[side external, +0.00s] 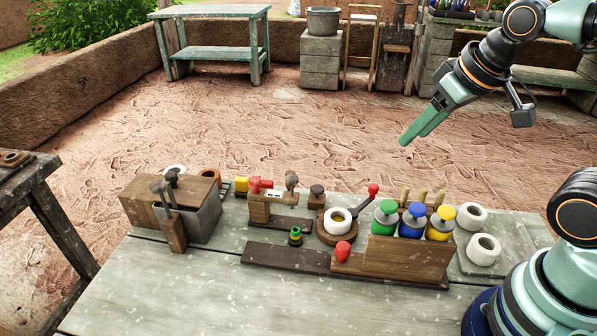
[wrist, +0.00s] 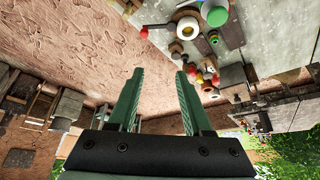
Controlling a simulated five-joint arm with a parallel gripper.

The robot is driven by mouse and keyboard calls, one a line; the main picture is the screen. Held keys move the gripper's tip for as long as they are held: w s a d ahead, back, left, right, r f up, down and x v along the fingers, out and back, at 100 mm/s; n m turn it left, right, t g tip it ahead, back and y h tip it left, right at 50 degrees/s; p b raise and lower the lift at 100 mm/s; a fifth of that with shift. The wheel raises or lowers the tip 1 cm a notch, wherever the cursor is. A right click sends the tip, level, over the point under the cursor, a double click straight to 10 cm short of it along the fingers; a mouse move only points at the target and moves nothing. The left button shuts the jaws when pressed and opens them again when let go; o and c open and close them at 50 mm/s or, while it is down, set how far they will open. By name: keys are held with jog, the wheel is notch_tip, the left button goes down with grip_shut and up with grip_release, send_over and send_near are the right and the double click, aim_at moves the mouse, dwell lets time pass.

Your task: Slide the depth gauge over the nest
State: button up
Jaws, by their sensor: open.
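I cannot tell for certain which part is the depth gauge. A wooden block with a red knob (side external: 343,252) sits on a long dark rail (side external: 285,258) at the front of the bench. A red and yellow fitting (side external: 258,185) sits on a small wooden stand behind it. A round wooden holder (side external: 325,234) carrying a white ring (side external: 338,220), beside a red-tipped lever (side external: 372,192), may be the nest. The white ring also shows in the wrist view (wrist: 187,27). My gripper (side external: 404,140) is open and empty, high above and behind the bench items; its spread fingers show in the wrist view (wrist: 160,73).
A wooden rack (side external: 405,262) holds green, blue and yellow-topped pots. White rings (side external: 483,249) lie at right. A wooden box (side external: 150,200) with dark-handled tools stands at left. The bench's front left (side external: 180,295) is clear.

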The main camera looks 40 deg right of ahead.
jog(key=shift+o, duration=1)
jog(key=w+a+r+n+g, duration=0.25)
jog(key=w+a+r, duration=0.2)
jog(key=w, duration=0.35)
jog(key=n+g, duration=0.3)
jog(key=n, duration=0.4)
send_over(255, 179)
notch_tip(255, 179, down, 7)
jog(key=shift+m, duration=0.25)
notch_tip(255, 179, down, 12)
jog(key=shift+r, duration=0.2)
grip_shut()
